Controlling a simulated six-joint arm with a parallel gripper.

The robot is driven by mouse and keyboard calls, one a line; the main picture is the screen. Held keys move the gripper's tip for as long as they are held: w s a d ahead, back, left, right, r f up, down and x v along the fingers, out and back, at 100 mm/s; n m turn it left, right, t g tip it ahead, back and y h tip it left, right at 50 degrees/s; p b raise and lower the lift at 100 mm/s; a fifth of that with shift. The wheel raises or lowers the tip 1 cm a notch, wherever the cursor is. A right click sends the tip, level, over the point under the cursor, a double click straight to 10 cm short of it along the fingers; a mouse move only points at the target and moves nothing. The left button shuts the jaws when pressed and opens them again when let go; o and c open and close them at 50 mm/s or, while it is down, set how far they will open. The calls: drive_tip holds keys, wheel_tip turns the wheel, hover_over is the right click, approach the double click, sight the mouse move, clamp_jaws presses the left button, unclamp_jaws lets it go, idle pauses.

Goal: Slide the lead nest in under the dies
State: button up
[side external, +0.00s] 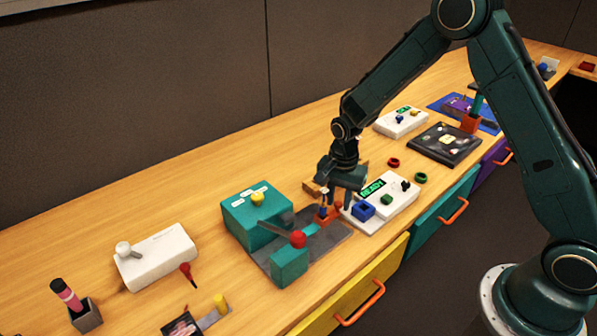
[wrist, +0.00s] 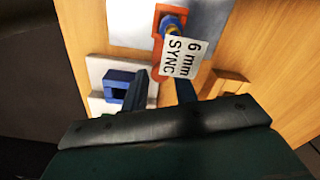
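In the wrist view the nest (wrist: 160,30) shows at the top, partly covered by a white tag (wrist: 185,57) reading "6 mm SYNC". The press is a teal block (side external: 257,214) with a dark lever ending in a red knob (side external: 298,239); I cannot make out its dies. My gripper (wrist: 163,76) points down over the nest's near end. Its fingers look apart, on either side of the orange part; contact is not visible.
A white panel (side external: 396,196) reading "READY", with blue and green parts, stands close to the right of my gripper. A wooden block (side external: 313,188) lies behind it. A white lever box (side external: 158,257) stands left. Loose red (side external: 394,162) and green (side external: 421,177) rings lie beyond.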

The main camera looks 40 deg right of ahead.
sight(311, 216)
clamp_jaws()
drive_tip(key=shift+a, duration=4.8)
unclamp_jaws()
drive_tip(key=shift+a, duration=0.1)
